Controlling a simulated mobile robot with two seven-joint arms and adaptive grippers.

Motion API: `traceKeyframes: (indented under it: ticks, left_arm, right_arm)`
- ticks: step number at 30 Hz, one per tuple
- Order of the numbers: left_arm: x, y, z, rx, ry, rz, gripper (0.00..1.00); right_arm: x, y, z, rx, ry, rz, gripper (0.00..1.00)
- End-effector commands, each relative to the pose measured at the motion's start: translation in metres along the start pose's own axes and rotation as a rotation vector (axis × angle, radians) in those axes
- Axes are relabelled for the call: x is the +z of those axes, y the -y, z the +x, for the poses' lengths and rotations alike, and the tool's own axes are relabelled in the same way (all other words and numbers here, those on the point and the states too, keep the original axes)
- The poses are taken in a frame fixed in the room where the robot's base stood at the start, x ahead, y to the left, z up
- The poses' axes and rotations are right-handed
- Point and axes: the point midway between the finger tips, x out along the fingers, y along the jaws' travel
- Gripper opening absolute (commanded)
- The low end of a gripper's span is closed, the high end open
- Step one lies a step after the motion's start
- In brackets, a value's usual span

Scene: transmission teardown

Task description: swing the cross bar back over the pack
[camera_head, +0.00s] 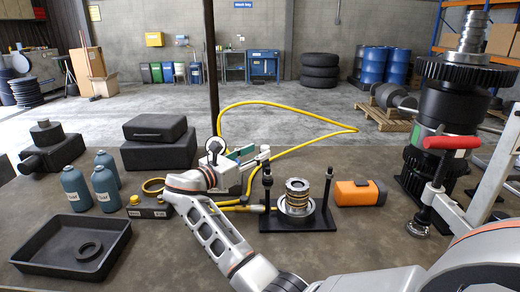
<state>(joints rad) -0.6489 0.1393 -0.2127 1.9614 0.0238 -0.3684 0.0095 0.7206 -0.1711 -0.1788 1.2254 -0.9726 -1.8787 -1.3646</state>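The pack (297,197), a stack of metal and tan rings, stands on a black fixture base. A dark left post (267,187) and right post (328,188) rise beside it, and its top is uncovered. I cannot make out the cross bar clearly; a short grey piece by the left post's top may be it or part of my gripper. My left gripper is not in view.
A yellow hose (288,105) loops behind the fixture. An orange-and-black block (360,192) lies right of it. A red-handled tool (452,142) and a tall gear assembly (445,110) stand at right. Blue bottles (76,189), a black tray (38,262) and black cases (157,143) are left.

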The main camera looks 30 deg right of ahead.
Motion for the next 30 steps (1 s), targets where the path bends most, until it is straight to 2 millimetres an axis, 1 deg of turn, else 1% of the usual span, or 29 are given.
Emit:
traceKeyframes:
  ticks: [1, 6, 10, 16, 17, 18, 20, 21, 30]
  left_arm:
    - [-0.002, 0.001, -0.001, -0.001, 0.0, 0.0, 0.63]
    - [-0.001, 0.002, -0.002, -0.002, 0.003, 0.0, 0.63]
    - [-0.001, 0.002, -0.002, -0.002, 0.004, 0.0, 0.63]
    - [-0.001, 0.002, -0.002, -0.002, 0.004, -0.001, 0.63]
    - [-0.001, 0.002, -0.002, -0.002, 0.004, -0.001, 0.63]
    - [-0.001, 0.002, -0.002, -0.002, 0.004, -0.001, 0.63]
    - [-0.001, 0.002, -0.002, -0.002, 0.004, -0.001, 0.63]
    - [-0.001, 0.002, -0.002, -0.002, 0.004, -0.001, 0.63]
    - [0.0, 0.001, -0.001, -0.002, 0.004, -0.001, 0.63]
  right_arm:
    - [0.001, 0.0, 0.008, -0.001, 0.001, 0.0, 0.37]
    - [0.0, 0.0, 0.022, 0.0, -0.001, 0.0, 0.37]
    - [0.0, 0.0, 0.026, 0.001, -0.001, 0.001, 0.37]
    - [-0.001, 0.0, 0.026, 0.001, -0.002, 0.001, 0.37]
    - [-0.001, 0.0, 0.025, 0.001, -0.002, 0.0, 0.29]
    - [-0.001, 0.0, 0.025, 0.001, -0.002, 0.001, 0.19]
    - [-0.001, 0.0, 0.025, 0.001, -0.002, 0.0, 0.03]
    - [-0.001, 0.0, 0.025, 0.001, -0.002, 0.0, 0.0]
    - [-0.001, -0.001, 0.027, -0.002, -0.002, 0.0, 0.0]
